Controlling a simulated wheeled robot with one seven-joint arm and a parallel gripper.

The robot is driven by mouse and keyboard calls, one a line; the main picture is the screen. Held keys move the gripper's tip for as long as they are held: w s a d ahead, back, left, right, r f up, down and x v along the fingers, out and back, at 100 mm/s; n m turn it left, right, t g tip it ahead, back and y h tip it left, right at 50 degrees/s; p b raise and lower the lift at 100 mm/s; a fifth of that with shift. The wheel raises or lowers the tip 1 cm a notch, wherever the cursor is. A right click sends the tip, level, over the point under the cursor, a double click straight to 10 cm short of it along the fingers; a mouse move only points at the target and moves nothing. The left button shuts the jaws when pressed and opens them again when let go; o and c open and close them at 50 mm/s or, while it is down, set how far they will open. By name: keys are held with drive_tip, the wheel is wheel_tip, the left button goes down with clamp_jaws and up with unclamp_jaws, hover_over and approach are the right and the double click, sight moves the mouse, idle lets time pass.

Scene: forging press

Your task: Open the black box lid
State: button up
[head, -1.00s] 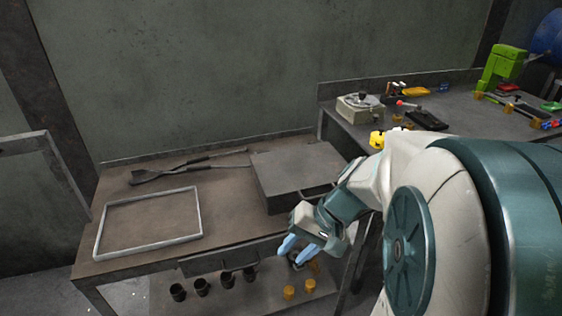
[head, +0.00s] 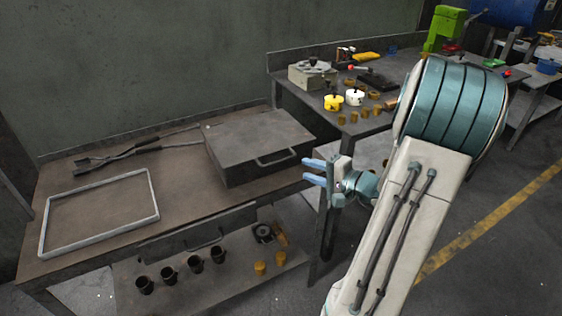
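The black box (head: 232,156) sits on the right part of the near workbench, with its flat lid (head: 258,136) shut. A bar handle (head: 277,157) shows on its front face. My gripper (head: 309,171) is just to the right of the box, near the handle's height in the picture. Its two light-blue fingers point left towards the box. They are apart with nothing between them, and a gap shows between the fingertips and the box.
The workbench (head: 120,210) also holds a grey rectangular frame (head: 152,196) and long tongs (head: 135,153). Dark cups (head: 168,275) stand on its lower shelf. A second table (head: 420,75) at the back right carries yellow and white pots and tools. Floor is free at the right.

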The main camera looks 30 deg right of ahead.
sight(282, 161)
drive_tip(key=x, duration=1)
drive_tip(key=shift+w+a, duration=0.25)
drive_tip(key=shift+w, duration=0.1)
drive_tip(key=shift+p, duration=0.3)
clamp_jaws()
